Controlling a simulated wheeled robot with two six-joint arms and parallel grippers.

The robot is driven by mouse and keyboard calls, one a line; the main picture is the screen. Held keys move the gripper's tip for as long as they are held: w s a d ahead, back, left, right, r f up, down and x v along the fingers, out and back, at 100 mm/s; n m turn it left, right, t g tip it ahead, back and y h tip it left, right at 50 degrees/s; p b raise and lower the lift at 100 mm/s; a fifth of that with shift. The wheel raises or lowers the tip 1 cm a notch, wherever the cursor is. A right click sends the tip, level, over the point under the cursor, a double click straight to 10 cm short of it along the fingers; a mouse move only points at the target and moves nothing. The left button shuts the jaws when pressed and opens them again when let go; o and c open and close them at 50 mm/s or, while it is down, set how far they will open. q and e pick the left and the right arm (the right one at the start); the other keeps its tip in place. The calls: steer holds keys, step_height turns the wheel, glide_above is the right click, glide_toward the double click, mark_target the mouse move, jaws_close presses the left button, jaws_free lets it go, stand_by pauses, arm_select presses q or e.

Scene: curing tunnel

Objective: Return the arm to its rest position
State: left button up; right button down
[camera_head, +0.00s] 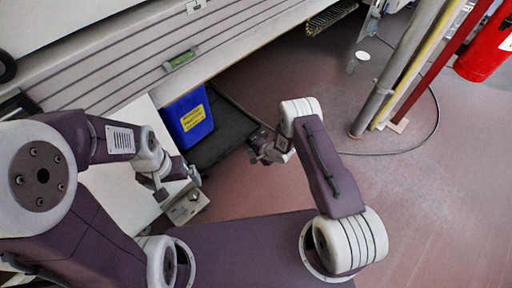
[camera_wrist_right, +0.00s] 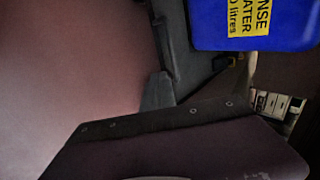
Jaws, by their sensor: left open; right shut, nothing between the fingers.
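My right arm (camera_head: 328,170) is purple and white and reaches from the lower right up and then left, bent at the elbow. Its gripper (camera_head: 258,148) hangs over the floor beside the black tray, shut and empty. My left arm (camera_head: 110,138) comes in from the left. Its gripper (camera_head: 190,186) is open, by the edge of the white surface, next to a small grey box (camera_head: 186,206). I cannot tell whether it touches the box. In the right wrist view the jaws are not clear.
A blue container (camera_head: 188,118) with a yellow label stands at the black tray (camera_head: 228,130); it also shows in the right wrist view (camera_wrist_right: 240,25). Posts (camera_head: 400,70), a cable and a red extinguisher (camera_head: 486,50) stand right. Floor lies open lower right.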

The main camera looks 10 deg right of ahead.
arm_select(q)
step_height(320, 180, up, 2)
steer(key=shift+r+p, duration=0.1)
steer(key=shift+p, duration=0.35)
arm_select(e)
steer(key=v, duration=0.3)
steer(key=shift+s+d+r, duration=0.1)
steer(key=shift+s+r, duration=0.05)
